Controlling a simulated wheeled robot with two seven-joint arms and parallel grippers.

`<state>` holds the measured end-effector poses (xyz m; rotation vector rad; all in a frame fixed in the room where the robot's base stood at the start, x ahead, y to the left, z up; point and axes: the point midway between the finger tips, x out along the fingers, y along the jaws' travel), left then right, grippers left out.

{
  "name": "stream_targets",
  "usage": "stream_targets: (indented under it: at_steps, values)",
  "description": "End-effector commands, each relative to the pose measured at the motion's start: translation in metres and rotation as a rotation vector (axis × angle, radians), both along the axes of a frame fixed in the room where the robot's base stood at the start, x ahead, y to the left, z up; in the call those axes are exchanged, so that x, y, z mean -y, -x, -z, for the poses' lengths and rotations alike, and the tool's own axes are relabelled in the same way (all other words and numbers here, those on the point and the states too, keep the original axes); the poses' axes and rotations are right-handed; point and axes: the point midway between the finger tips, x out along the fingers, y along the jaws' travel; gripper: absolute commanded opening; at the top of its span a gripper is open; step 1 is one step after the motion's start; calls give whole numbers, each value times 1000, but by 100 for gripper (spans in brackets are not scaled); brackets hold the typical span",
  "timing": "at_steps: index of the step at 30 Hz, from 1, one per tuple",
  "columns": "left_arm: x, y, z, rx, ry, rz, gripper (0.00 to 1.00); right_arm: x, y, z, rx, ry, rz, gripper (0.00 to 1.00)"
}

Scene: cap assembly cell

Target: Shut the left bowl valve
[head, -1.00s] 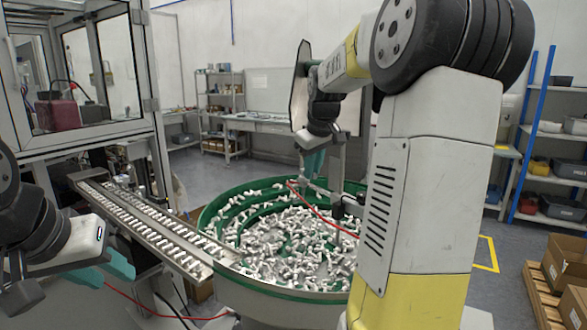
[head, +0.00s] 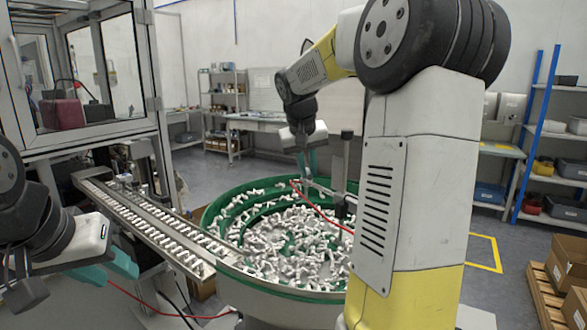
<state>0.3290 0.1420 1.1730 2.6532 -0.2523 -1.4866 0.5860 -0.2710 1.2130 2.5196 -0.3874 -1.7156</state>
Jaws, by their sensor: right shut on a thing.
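The feeder bowl (head: 215,222) is round with a green rim and holds many small white-grey parts. A thin grey bar with fittings (head: 322,188) and a red hose (head: 335,222) cross over its far side, by a dark upright post. My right gripper (head: 306,172), with teal fingers, points down at the end of this bar, shut on what appears to be the left bowl valve. The valve itself is small and mostly hidden by the fingers. My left gripper (head: 112,272) is at the lower left, beside the feed track, with its teal fingers apart and nothing visible between them.
A metal feed track (head: 150,230) runs from the bowl toward the glazed machine cabinet (head: 75,95) on the left. My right arm covers the bowl's right side. Shelves (head: 555,140) and cardboard boxes (head: 565,262) stand at the right. The floor behind the bowl is clear.

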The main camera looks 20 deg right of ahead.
Motion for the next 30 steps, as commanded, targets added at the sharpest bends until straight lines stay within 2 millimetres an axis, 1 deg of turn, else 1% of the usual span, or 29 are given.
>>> stream_targets:
  at_steps: [3, 15, 24, 30]
  values:
    - [0, 0, 0, 0, 0, 0, 36, -7, -3, -1, 0, 0, 107, 0]
    - [0, 0, 0, 0, 0, 0, 36, -20, -13, 0, 1, 0, 490, 0]
    - [0, 0, 0, 0, 0, 0, 36, -27, -22, 0, 2, -1, 766, 0]
    - [0, 0, 0, 0, 0, 0, 36, -29, -28, 0, 3, -1, 914, 0]
